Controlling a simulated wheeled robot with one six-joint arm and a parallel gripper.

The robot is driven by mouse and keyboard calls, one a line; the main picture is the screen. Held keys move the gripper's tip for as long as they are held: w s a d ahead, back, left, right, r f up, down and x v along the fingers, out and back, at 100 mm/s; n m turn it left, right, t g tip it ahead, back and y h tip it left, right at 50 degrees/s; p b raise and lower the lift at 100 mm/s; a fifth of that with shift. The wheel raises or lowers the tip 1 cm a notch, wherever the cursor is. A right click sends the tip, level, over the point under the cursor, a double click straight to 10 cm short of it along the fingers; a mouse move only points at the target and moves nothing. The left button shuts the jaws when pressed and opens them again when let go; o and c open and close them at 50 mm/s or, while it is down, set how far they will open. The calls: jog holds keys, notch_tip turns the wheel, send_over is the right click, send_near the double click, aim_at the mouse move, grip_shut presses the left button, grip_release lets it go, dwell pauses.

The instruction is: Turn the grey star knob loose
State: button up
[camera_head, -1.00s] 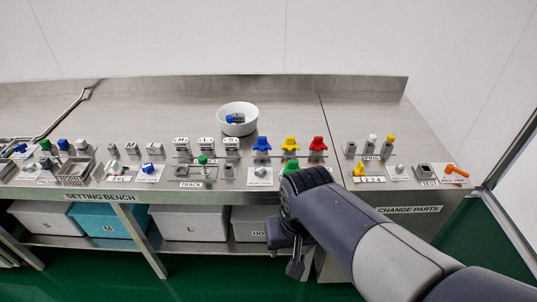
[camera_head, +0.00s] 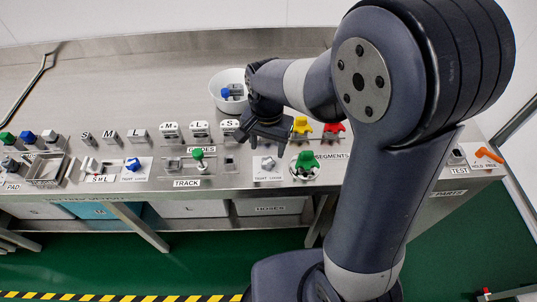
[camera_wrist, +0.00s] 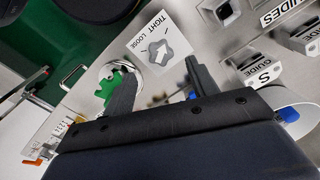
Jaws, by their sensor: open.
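The grey star knob (camera_wrist: 160,51) sits on a white plate marked TIGHT and LOOSE, with a white arrow on its top. In the head view the knob (camera_head: 267,163) is near the front of the bench, just left of a green star knob (camera_head: 307,161). My gripper (camera_head: 264,139) is above and behind it, pointing down. In the wrist view my gripper (camera_wrist: 156,82) is open and empty. Its two fingers are spread, and the grey knob appears beyond their tips, apart from them.
A white bowl (camera_head: 219,96) with a blue-topped part stands behind my gripper. Yellow (camera_head: 301,127) and red (camera_head: 334,130) knobs stand to the right. A green-topped track lever (camera_head: 198,156) is to the left. The back of the bench is clear.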

aim_at(267, 162)
notch_tip(267, 162, down, 6)
jog(key=shift+f, duration=0.25)
jog(key=c, duration=1)
jog(key=shift+o, duration=0.2)
